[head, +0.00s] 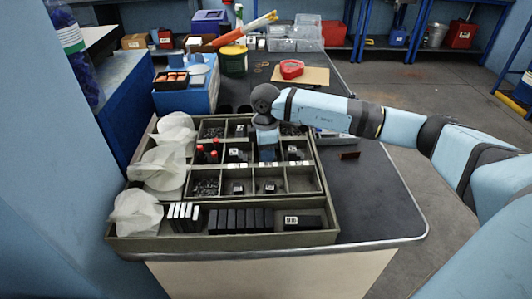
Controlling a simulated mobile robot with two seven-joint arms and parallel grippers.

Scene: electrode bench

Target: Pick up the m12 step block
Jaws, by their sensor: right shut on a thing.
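My right gripper (267,157) points down into a middle compartment of the grey-green divided tray (225,241). It is shut on a small block that the fingers and wrist mostly hide. I cannot read a label to confirm that it is the m12 step block. Small dark blocks with white labels sit in nearby compartments, one to the left (236,155) and one to the right (295,153) of the gripper. Two more labelled blocks, a left one (238,188) and a right one (269,187), sit in the row in front. My left gripper is out of view.
Dark upright plates (240,220) and a labelled black box (301,221) fill the tray's front row. Crumpled white bags (157,170) line its left side. A blue box (188,95) and a red tape dispenser (291,69) stand behind. The dark bench top (375,205) is mostly clear at right.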

